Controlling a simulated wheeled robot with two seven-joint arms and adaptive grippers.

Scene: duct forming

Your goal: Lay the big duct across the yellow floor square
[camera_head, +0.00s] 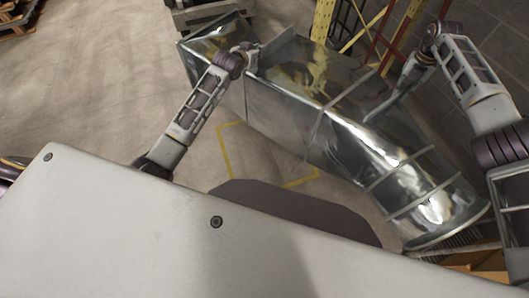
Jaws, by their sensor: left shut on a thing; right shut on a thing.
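The big duct (285,85) is a shiny metal piece, boxy at the upper left and rounded towards the lower right. It lies slantwise across the head view, in front of my body. My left gripper (252,52) is shut on the duct's upper left part, at a raised flange. My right gripper (378,112) is shut on the duct's far right side; its fingertips are hard to make out. The yellow floor square (224,150) shows as yellow lines on the floor, partly hidden by the duct and by my own body. I cannot tell whether the duct touches the floor.
A yellow rack upright (322,20) and red bars (388,38) stand just behind the duct. Wooden pallets (17,18) lie at the far upper left. Brown boxes (485,262) show at the lower right near the duct's round end. The concrete floor at left is clear.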

